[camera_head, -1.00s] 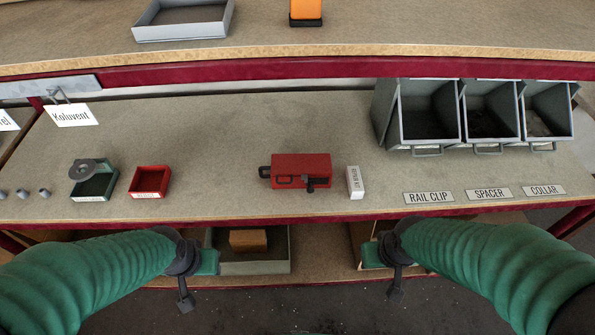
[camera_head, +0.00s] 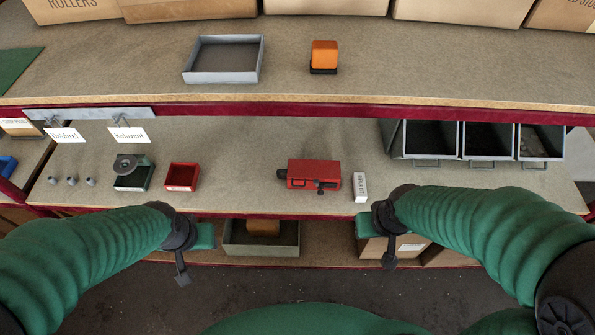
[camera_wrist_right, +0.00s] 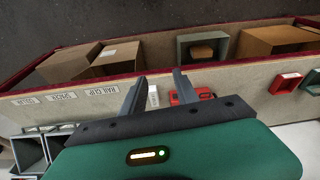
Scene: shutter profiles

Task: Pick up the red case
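The red case (camera_head: 314,173) has dark fittings on its left end and front. It lies near the front edge of the lower shelf, just right of centre. In the right wrist view the red case (camera_wrist_right: 190,95) appears beyond the fingers, partly covered by one. My right gripper (camera_wrist_right: 158,76) is open and empty, its two fingers apart. In the head view my right gripper (camera_head: 388,240) is in front of the shelf edge, right of the case and not touching it. My left gripper (camera_head: 190,250) is left of the case, before the shelf; its finger gap is not clear.
A white box (camera_head: 360,187) stands close to the case's right. A red tray (camera_head: 182,177) and a dark green tray (camera_head: 133,178) are to the left. Grey bins (camera_head: 430,140) stand at the right. The upper shelf (camera_head: 400,85) overhangs the back. Shelf surface between red tray and case is clear.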

